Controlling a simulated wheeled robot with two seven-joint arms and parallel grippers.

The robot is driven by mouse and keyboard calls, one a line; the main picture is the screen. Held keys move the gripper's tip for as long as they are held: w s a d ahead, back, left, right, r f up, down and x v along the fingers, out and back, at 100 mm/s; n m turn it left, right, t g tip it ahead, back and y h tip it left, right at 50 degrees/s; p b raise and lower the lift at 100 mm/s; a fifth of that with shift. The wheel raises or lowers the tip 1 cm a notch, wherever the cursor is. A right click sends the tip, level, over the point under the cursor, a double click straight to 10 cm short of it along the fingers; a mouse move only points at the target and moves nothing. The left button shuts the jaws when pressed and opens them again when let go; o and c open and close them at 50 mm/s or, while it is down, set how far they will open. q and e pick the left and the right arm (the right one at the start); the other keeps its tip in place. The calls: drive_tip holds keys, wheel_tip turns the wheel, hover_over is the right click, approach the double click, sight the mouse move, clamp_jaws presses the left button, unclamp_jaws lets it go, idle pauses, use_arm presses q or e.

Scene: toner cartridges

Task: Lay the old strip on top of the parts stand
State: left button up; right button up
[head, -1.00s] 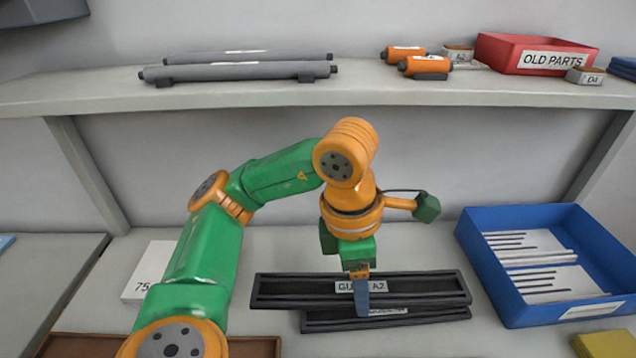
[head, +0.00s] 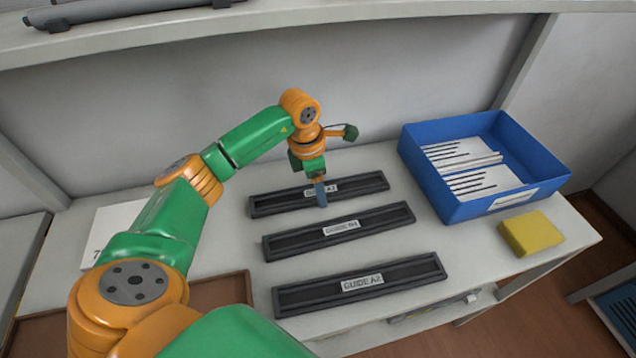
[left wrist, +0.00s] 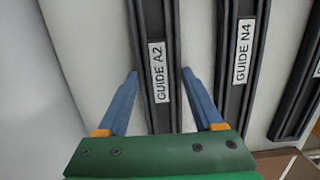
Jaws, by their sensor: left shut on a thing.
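My left gripper (head: 321,196) is at the back black guide strip (head: 276,203). In the left wrist view this strip (left wrist: 157,72) is labelled GUIDE A2 and lies between the two blue fingers, shut on it. It appears at about table height. The GUIDE N4 strip (head: 384,220) lies parallel in front of it, apart from it, and it shows beside it in the left wrist view (left wrist: 240,100). I cannot tell which is the old strip or the parts stand. My right gripper is out of view.
A blue bin (head: 478,208) with white cards stands at the right, with a yellow block (head: 532,233) in front of it. A white card (head: 112,232) and a brown tray (head: 236,287) are at the left. A shelf (head: 250,24) runs overhead at the back.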

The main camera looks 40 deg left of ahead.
sight(313, 192)
use_arm(q)
drive_tip(key=o, duration=1)
drive_tip(key=shift+f, duration=0.2)
drive_tip(key=o, duration=0.4)
drive_tip(key=shift+r, duration=0.1)
drive_tip(key=shift+o, duration=0.2)
drive_tip(key=r, duration=0.7)
drive_tip(key=shift+s+a+r, duration=0.35)
drive_tip(key=shift+s+r, duration=0.05)
drive_tip(key=shift+f, duration=0.1)
